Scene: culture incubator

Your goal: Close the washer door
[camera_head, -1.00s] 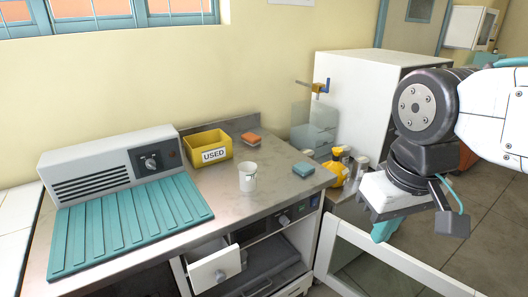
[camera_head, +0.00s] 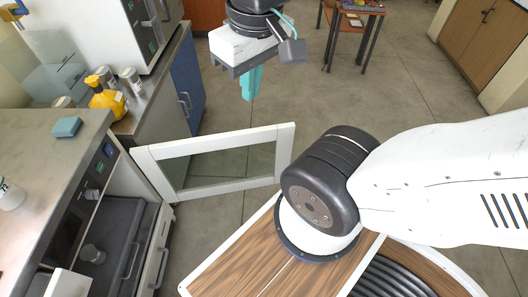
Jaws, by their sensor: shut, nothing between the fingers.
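The washer door (camera_head: 228,188) is a white frame around a glass pane. It stands open, swung out from the counter front over the floor. The washer (camera_head: 105,225) is under the counter at the left, with its dark inside and a pulled-out-looking tray in view. My gripper (camera_head: 251,84) has teal fingers pointing down and is shut and empty. In the picture it is above the door's top edge, near its free right end, with a gap between. I cannot tell its exact depth relative to the door.
A white drawer front (camera_head: 68,283) sticks out at the lower left. A teal sponge (camera_head: 67,127) lies on the counter (camera_head: 35,140). A yellow bottle (camera_head: 106,102) and jars stand beyond it, before a blue cabinet (camera_head: 187,85). A small table (camera_head: 350,12) stands far back. Floor beyond the door is clear.

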